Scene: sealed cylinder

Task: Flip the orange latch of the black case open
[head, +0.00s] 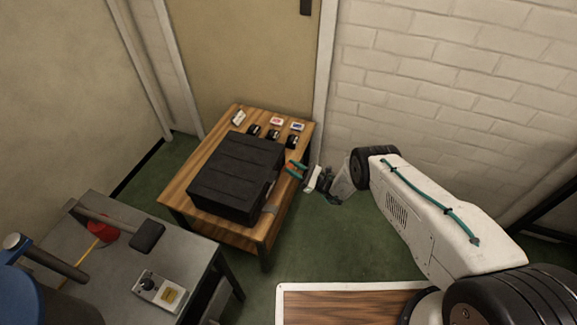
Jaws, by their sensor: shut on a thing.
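The black case (237,170) lies closed on the wooden table, its ribbed lid facing up. My gripper (294,168) is at the right side of the case, near its far right corner. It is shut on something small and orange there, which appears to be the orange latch. The fingers and the thing between them are too small to make out clearly, so the latch's exact position cannot be told.
The wooden table (190,188) holds several small black items and cards behind the case. A grey table (195,258) at the lower left carries a red-headed tool (103,231), a black block (147,236) and a switch box (158,291). A brick wall (450,80) stands at the right.

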